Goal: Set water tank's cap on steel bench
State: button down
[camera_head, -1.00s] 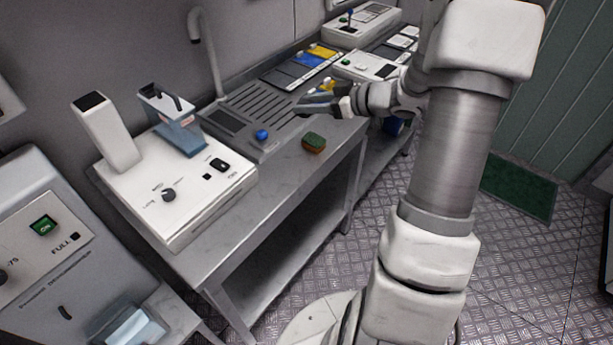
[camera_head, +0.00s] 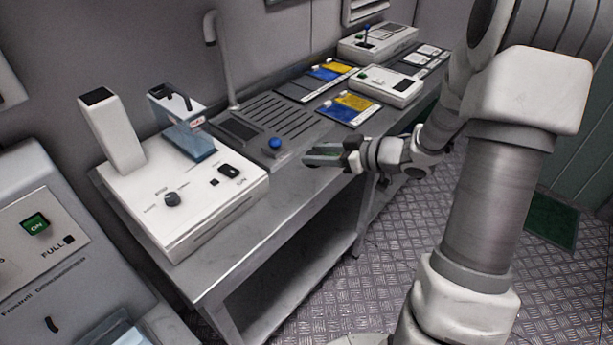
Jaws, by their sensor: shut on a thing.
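The steel bench (camera_head: 285,222) runs from the left foreground towards the back. My gripper (camera_head: 322,153) is low at its front edge, right of the blue knob (camera_head: 275,143). I cannot tell whether the block touches the bench. A bluish tank (camera_head: 190,138) with a pale top and black handle stands on the white machine (camera_head: 205,212). I cannot make out a separate cap on it.
A grooved drain plate (camera_head: 290,110) and a tap (camera_head: 215,60) are behind my gripper. Blue and yellow panels (camera_head: 350,105) and a white control box (camera_head: 390,86) lie farther right. The bench front between the white machine and my gripper is clear.

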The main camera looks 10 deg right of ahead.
aim_at(306, 181)
jog(key=shift+w+a+f+b, duration=0.2)
jog(key=shift+w+a+f, duration=0.25)
jog(key=shift+a, duration=0.2)
jog(key=shift+w+a+f+b, duration=0.15)
jog(key=shift+w+a+f, duration=0.2)
jog(key=shift+a+f, duration=0.2)
jog(key=shift+f+b, duration=0.85)
jog(key=shift+f, duration=1.05)
jog(key=shift+f, duration=0.1)
jog(key=shift+c, duration=2)
grip_release()
jog(key=shift+r, duration=0.2)
jog(key=p+v, duration=0.3)
jog(key=v, duration=0.9)
